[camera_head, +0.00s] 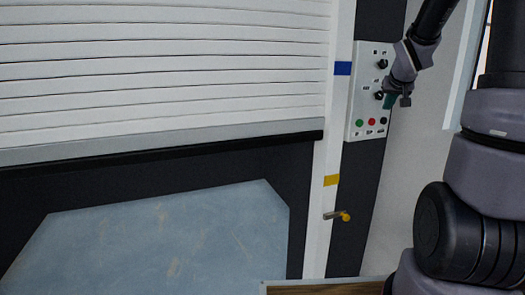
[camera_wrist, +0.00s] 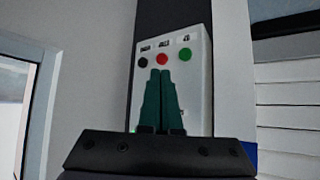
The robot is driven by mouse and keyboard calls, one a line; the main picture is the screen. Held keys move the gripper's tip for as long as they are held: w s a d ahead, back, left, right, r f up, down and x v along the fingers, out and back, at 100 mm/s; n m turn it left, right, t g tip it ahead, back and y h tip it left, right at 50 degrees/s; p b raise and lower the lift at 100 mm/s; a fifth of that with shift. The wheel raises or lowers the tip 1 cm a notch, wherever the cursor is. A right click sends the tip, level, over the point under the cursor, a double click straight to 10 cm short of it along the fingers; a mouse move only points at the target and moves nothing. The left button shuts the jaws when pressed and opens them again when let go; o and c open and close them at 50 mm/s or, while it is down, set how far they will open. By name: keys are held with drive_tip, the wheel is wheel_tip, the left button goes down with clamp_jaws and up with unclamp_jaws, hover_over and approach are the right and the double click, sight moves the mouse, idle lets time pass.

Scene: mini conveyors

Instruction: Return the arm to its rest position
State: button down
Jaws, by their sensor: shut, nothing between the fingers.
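My gripper (camera_head: 390,101) is raised in front of a pale control panel (camera_head: 358,118) at the upper right of the head view. In the wrist view my gripper (camera_wrist: 161,73) has its two green fingers together with nothing between them. The fingertips overlap the panel (camera_wrist: 197,95) just below its red button (camera_wrist: 162,59). I cannot tell whether they touch it. A black button (camera_wrist: 143,63) and a green button (camera_wrist: 185,54) are on either side of the red one. My arm is stretched out, folding down from the top right of the head view.
A white roller shutter (camera_head: 160,70) fills the upper left, above a blue-grey surface (camera_head: 160,240). A handle with a yellow end (camera_head: 337,215) sticks out below the panel. A wooden-topped edge (camera_head: 320,288) shows at the bottom. A window frame (camera_wrist: 40,80) stands left in the wrist view.

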drive_tip(key=s+a+r+y, duration=0.1)
drive_tip(key=s+a+r, duration=0.1)
drive_tip(key=s+a, duration=0.4)
drive_tip(key=s+a+r+g+y, duration=0.1)
drive_tip(key=s+a, duration=0.5)
drive_tip(key=s, duration=0.7)
drive_tip(key=s+a+r+g+y, duration=0.1)
drive_tip(key=s+a+r+y, duration=0.1)
drive_tip(key=s+a, duration=0.3)
drive_tip(key=s+y, duration=0.1)
drive_tip(key=s, duration=0.3)
drive_tip(key=shift+s+a+r+m, duration=0.15)
drive_tip(key=shift+a+r+m, duration=0.15)
drive_tip(key=shift+a+m, duration=0.1)
